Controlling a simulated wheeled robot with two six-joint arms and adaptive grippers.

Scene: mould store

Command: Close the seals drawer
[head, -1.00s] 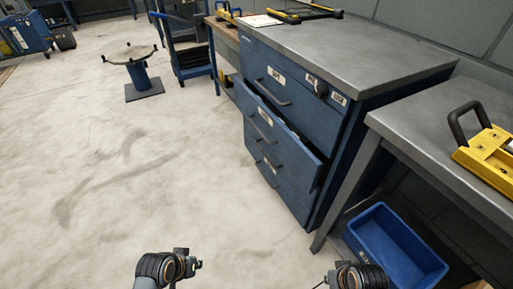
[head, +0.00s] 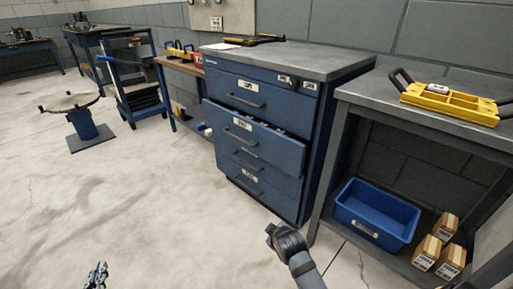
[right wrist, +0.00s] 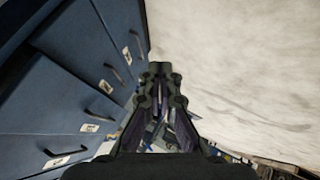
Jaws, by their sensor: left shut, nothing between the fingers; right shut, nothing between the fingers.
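The blue drawer cabinet (head: 327,120) stands right of centre in the head view. Its second drawer from the top (head: 262,145) is pulled partly out, and dark contents show along its top edge. The drawer labels are too small to read for certain. The other drawers look shut. My left gripper (head: 97,274) is shut and empty at the bottom left, over the floor and away from the cabinet. My right wrist is in front of the cabinet's lower right. My right gripper (right wrist: 160,72) is shut and empty in the right wrist view, with drawer fronts (right wrist: 45,100) to its left.
Right of the cabinet is a grey bench (head: 385,95) with a yellow tool tray (head: 450,103) on top. A blue bin (head: 377,211) and small cartons (head: 427,252) are below it. A round-topped stand (head: 82,124) is at the left. The floor before the cabinet is clear.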

